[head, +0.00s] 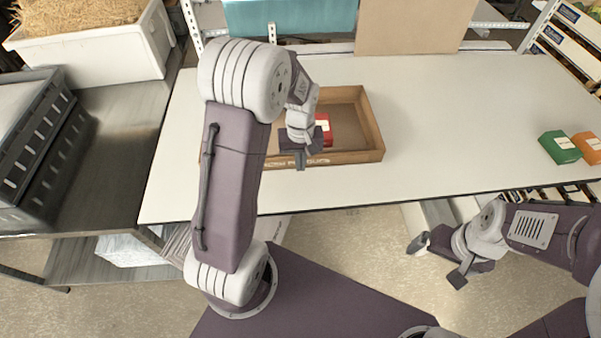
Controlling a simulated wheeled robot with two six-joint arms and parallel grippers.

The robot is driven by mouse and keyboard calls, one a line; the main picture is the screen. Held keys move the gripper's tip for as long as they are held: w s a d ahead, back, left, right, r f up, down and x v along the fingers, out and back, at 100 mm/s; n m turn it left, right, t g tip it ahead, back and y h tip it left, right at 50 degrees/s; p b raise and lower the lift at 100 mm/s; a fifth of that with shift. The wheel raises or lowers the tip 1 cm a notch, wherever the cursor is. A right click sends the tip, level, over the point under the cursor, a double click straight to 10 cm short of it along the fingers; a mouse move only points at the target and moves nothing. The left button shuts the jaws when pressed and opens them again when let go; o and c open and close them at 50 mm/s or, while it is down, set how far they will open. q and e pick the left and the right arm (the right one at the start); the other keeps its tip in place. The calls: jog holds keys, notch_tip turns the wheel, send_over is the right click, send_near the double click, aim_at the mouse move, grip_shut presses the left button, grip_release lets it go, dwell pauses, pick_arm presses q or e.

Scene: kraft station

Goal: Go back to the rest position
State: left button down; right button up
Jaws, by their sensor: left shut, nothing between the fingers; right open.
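My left arm reaches up over the white table. Its gripper (301,163) is shut and empty, over the front part of a shallow cardboard tray (372,140). A red box (325,124) lies in the tray just behind the gripper, partly hidden by it. I cannot tell from this view whether the gripper touches the tray. My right gripper (438,263) is open and empty, in front of the table's front edge and over the floor at the right.
The white table (440,115) is clear right of the tray. A green box (558,147) and an orange box (588,147) stand at its right end. A brown board (412,25) and a teal bin (290,18) are at the back. A dark crate (35,130) is at left.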

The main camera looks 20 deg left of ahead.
pick_arm(q)
jog(key=s+d+f+m+b, duration=0.1)
jog(key=s+d+m+b, duration=0.1)
jog(key=s, duration=0.4)
jog(key=s+d+f+m+t+b, duration=0.1)
jog(key=s+d+f+m+b, duration=0.1)
jog(key=s, duration=0.4)
jog(key=shift+d+m+b, duration=0.2)
jog(key=shift+m+b, duration=0.3)
jog(key=shift+m, duration=0.5)
jog(key=shift+s, duration=0.1)
